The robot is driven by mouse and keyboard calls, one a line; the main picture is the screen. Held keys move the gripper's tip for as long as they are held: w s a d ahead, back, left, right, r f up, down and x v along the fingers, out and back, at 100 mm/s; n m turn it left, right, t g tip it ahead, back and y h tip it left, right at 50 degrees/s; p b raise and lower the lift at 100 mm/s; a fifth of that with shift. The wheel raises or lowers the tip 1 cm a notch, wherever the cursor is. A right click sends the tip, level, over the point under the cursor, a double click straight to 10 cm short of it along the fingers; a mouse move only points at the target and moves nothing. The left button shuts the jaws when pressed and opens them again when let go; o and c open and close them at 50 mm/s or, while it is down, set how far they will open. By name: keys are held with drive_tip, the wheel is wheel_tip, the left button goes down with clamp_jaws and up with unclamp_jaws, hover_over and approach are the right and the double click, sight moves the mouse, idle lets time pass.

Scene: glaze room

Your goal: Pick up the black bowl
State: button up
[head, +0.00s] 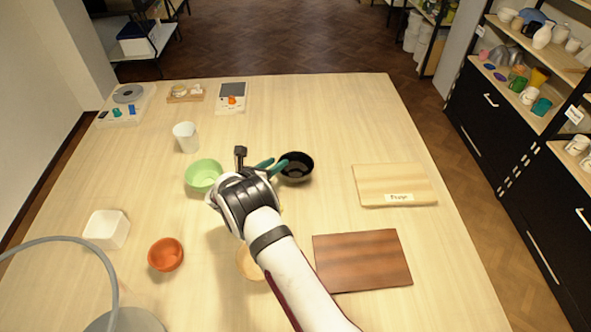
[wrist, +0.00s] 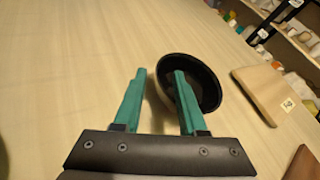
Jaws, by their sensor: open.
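A green bowl (head: 203,175) stands left of my gripper, and an orange bowl (head: 166,254) stands nearer. A pale board (head: 395,184) and a dark brown board (head: 361,260) lie to the right. A white cup (head: 186,137) stands behind. The table beyond the black bowl is clear.

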drive_tip(key=shift+x, duration=0.9)
clamp_jaws()
idle(0.7)
